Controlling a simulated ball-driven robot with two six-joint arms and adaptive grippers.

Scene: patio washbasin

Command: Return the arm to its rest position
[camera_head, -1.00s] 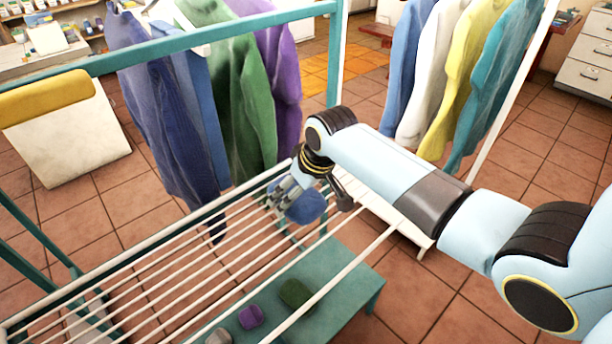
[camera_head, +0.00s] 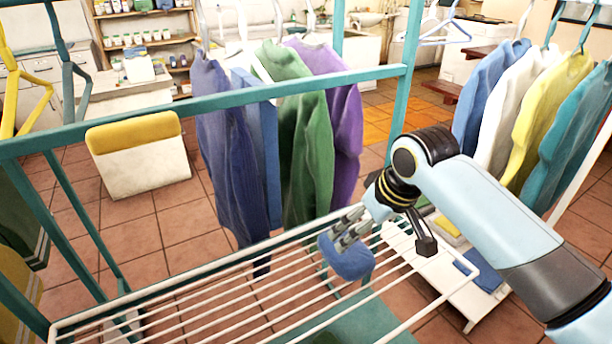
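My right arm comes in from the right and reaches over the white wire rack (camera_head: 200,277). Its gripper (camera_head: 337,240) points left and down above the rack's right part. A rounded blue item (camera_head: 349,260) is right at the fingertips and overlaps them in the picture. I cannot tell whether the fingers hold it or only lie beside it, nor whether it rests on the wires. My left arm and gripper are not in view.
Teal frame bars (camera_head: 205,110) cross in front of hanging dark blue (camera_head: 228,165), green (camera_head: 305,150) and purple (camera_head: 343,130) garments. More garments hang at the right, above a low white shelf (camera_head: 470,305). Hangers are at the left. A white-and-yellow bin (camera_head: 150,170) stands on the tiles.

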